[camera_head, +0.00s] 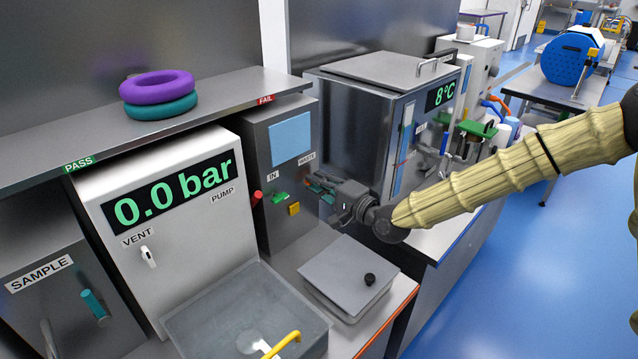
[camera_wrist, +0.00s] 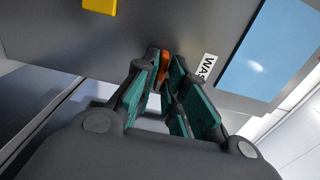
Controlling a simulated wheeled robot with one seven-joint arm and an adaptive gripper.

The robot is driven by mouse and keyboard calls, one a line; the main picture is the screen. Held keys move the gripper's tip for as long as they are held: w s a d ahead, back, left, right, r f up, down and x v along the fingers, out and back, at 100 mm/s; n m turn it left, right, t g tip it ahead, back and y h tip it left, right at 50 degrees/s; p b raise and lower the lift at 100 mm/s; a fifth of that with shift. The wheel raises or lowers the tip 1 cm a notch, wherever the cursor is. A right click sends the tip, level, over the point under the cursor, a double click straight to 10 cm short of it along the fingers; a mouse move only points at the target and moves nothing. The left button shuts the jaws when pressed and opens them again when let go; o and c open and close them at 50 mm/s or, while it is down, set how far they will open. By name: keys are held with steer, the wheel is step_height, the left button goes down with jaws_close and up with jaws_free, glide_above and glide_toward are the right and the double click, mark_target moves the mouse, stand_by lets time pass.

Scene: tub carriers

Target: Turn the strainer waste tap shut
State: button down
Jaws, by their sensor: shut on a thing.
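The strainer is a grey steel box (camera_head: 258,135) with a light blue panel, an "IN" label and a "WASTE" label (camera_head: 307,158) on its front. My gripper (camera_head: 318,184) reaches in from the right, its teal-padded fingers at the box front just below the "WASTE" label. In the wrist view, my gripper (camera_wrist: 166,68) is shut on the orange handle of the waste tap (camera_wrist: 165,58), next to the partly hidden "WASTE" label. In the head view the fingers hide most of this handle, and I cannot tell its exact angle.
Left of my gripper are a green IN tap handle (camera_head: 280,197), a red knob (camera_head: 257,197) and a yellow square (camera_head: 293,209). A lidded grey tub (camera_head: 325,268) stands below. The 8°C bath (camera_head: 350,130) is close behind on the right.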

steer(key=shift+w+d, duration=0.1)
steer(key=shift+w, duration=0.05)
steer(key=c, duration=1.5)
jaws_free()
steer(key=shift+d, duration=0.15)
steer(key=v, duration=1.2)
